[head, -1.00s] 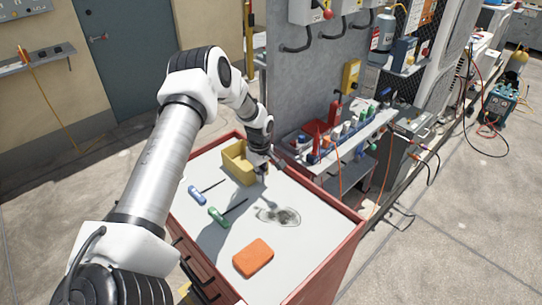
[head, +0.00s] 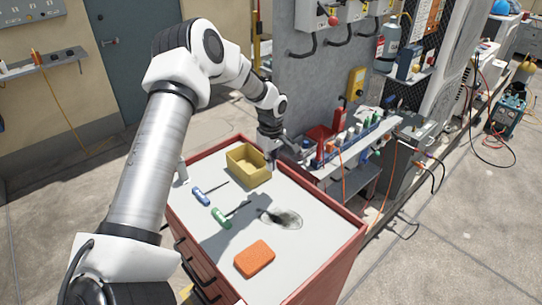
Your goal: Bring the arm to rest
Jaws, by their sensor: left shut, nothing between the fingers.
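My left arm comes in from the left of the head view and arches over the red tool cabinet (head: 330,262). My left gripper (head: 270,162) is shut and empty, above the cabinet's back edge, just right of the yellow bin (head: 247,168). Its fingers are small in the picture and partly merge with the background. My right gripper is not in view.
On the cabinet's grey top lie a blue-handled tool (head: 202,196), a green-handled tool (head: 222,217) and an orange sponge (head: 254,258). A shelf of bottles and a grey panel (head: 318,92) stand close behind the gripper.

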